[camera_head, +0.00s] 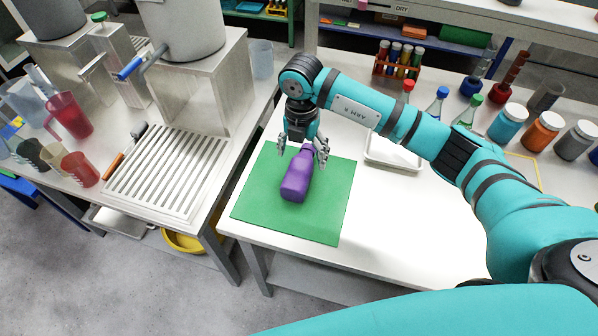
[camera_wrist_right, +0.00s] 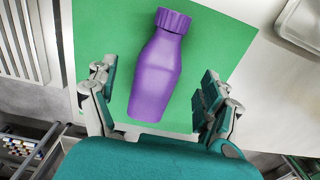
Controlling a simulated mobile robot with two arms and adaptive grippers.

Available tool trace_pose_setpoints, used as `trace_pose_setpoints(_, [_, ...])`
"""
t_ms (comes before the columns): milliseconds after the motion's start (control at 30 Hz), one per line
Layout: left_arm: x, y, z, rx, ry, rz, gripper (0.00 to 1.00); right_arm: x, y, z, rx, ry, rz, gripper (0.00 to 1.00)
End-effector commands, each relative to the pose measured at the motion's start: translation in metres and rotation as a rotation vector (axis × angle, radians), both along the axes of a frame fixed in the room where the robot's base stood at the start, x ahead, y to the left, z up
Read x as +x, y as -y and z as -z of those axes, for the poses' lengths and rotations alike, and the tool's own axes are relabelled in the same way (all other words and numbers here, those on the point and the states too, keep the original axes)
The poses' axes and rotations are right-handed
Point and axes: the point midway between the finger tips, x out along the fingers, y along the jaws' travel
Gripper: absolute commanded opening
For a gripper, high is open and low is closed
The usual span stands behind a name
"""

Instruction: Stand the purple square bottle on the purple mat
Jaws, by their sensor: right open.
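The purple bottle (camera_head: 296,178) lies on its side on a green mat (camera_head: 330,205) on the white table. Its ribbed cap points away from me, and its whole length shows in the right wrist view (camera_wrist_right: 155,80). No purple mat shows in either view. My left gripper is out of view.
A white tray (camera_head: 393,153) stands right of the mat, partly behind my right arm. A rack of tubes (camera_head: 399,60), small flasks and lidded jars (camera_head: 541,131) line the back. A metal grate (camera_head: 167,172) lies on the left bench, across a gap.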

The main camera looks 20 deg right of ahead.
Motion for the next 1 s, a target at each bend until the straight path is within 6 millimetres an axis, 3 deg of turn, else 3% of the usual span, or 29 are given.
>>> trace_pose_setpoints(167, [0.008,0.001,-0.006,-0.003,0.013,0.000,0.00,-0.002,-0.001,0.011,0.001,-0.003,0.000,0.83])
trace_pose_setpoints(433, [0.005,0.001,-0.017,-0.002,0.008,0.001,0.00,-0.004,-0.002,0.050,0.002,-0.002,0.001,0.83])
trace_pose_setpoints(733, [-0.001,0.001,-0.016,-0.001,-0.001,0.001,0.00,-0.003,-0.002,0.056,0.001,0.001,0.000,0.83])
trace_pose_setpoints(1000, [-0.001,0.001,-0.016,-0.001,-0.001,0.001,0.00,-0.003,-0.002,0.055,0.002,0.001,0.000,0.47])
